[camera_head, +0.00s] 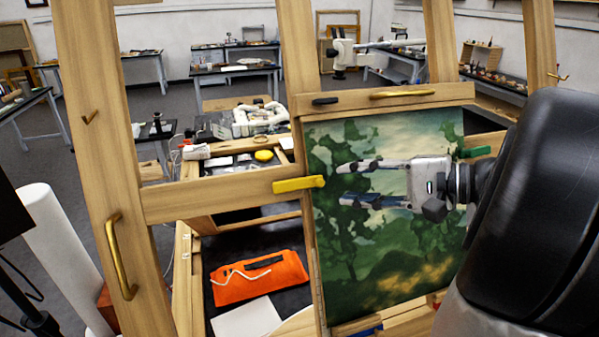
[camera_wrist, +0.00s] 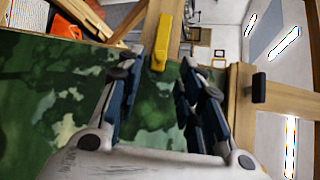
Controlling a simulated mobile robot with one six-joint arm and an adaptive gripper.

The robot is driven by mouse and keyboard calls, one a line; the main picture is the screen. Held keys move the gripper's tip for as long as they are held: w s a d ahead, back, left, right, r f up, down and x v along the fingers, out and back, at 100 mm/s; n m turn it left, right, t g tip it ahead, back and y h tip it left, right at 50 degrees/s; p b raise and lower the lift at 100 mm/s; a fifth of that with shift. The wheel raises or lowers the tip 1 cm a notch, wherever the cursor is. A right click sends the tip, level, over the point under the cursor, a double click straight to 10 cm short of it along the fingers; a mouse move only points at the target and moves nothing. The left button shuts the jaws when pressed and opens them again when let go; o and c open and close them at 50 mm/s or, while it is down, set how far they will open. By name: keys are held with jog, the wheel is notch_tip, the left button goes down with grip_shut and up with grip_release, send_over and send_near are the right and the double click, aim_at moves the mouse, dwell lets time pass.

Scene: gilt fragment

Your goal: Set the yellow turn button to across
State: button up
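The yellow turn button (camera_head: 299,184) is a short bar on the wooden frame at the left edge of the painting (camera_head: 385,240). I see no contact with the button.
A black turn button (camera_head: 325,101) and a brass handle (camera_head: 402,94) are on the top rail. A green button (camera_head: 474,152) is at the right edge and a blue one (camera_head: 367,331) at the bottom. An orange pouch (camera_head: 258,278) lies behind the frame, lower left.

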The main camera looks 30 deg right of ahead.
jog(key=v, duration=0.7)
dwell(0.4)
